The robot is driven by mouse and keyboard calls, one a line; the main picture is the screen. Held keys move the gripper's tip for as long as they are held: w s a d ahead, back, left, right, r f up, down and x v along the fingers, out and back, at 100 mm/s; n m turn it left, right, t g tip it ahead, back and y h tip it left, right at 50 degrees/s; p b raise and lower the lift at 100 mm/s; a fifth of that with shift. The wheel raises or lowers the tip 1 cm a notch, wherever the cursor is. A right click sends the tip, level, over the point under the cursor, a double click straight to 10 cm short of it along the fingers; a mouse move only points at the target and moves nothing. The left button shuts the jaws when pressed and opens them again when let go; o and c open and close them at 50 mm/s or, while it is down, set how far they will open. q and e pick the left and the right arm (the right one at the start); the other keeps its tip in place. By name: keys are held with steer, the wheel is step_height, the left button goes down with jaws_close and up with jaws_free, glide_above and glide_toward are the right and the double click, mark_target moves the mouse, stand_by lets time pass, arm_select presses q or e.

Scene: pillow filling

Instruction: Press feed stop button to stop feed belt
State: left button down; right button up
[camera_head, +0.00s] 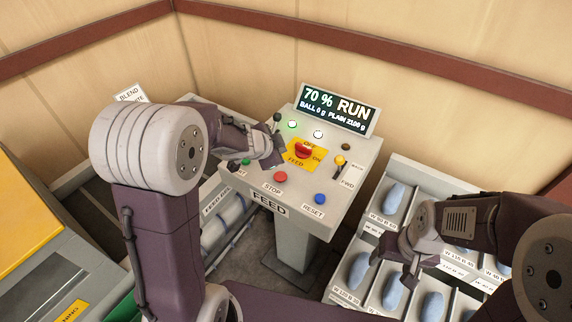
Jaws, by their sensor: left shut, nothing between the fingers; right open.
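The feed control panel (335,178) stands at the middle, with the label FEED on its front edge. The red stop button (281,177) is on its front left, above the label STOP. A green button (245,162) is left of it and a blue reset button (320,199) is to its right. My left gripper (277,155) is shut and empty over the panel's left part, up and left of the red button. I cannot tell if it touches the panel. My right gripper (394,262) is open and empty over the tray rack at the right.
The display (337,109) reads 70 % RUN. A red knob (303,151) on a yellow plate and a yellow-tipped lever (340,161) stand on the panel. The rack (403,168) at the right holds several blue-grey pillow-shaped pieces. A yellow-topped machine (25,215) is at the left.

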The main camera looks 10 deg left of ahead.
mark_target(279, 178)
arm_select(q)
steer(key=f+b, duration=0.2)
steer(key=b, duration=0.1)
steer(key=f+b, duration=0.5)
steer(key=f, duration=0.1)
steer(key=shift+a+f+b, duration=0.25)
steer(key=shift+b, duration=0.15)
steer(key=shift+a+f, duration=0.1)
steer(key=shift+f, duration=0.1)
arm_select(e)
step_height(279, 178, down, 9)
steer(key=shift+a, duration=0.3)
arm_select(q)
steer(key=shift+s, duration=0.1)
stand_by(0.9)
steer(key=shift+f+b, duration=0.45)
steer(key=shift+b, duration=0.05)
arm_select(e)
steer(key=shift+f, duration=0.25)
arm_select(q)
steer(key=shift+f+b, duration=0.5)
arm_select(e)
steer(key=shift+f, duration=0.45)
arm_select(q)
steer(key=shift+r+p, duration=0.95)
steer(key=shift+p, duration=0.1)
arm_select(e)
steer(key=shift+r, duration=1)
